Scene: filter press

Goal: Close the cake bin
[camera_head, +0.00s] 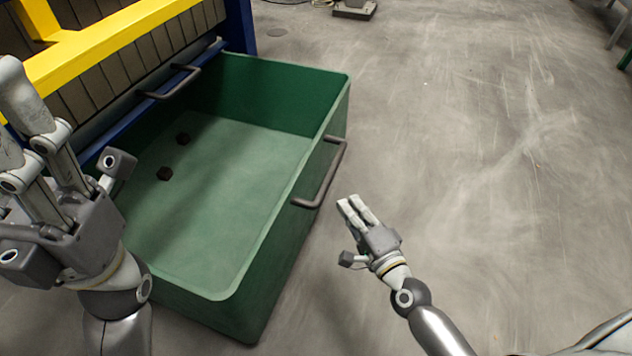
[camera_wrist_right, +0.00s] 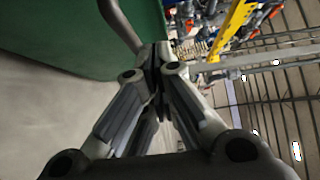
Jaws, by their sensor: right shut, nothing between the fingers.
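The green cake bin (camera_head: 240,245) stands pulled out from under the press, its top open. A dark bar handle (camera_head: 325,180) is on its right outer wall. My right gripper (camera_head: 352,208) is shut and empty, just right of the handle and apart from it. In the right wrist view, the shut fingers (camera_wrist_right: 157,62) point toward the handle (camera_wrist_right: 120,25), with the green wall (camera_wrist_right: 75,35) behind. My left gripper (camera_head: 15,118) is raised at the left, in front of the bin's near left part. Whether its fingers are open is unclear.
The press, with stacked plates (camera_head: 120,65), a yellow beam (camera_head: 100,45) and a blue frame (camera_head: 240,25), stands at upper left. Another dark handle (camera_head: 172,84) is by the bin's press side. Dark lumps (camera_head: 164,174) lie in the bin. The floor (camera_head: 480,150) at right is clear.

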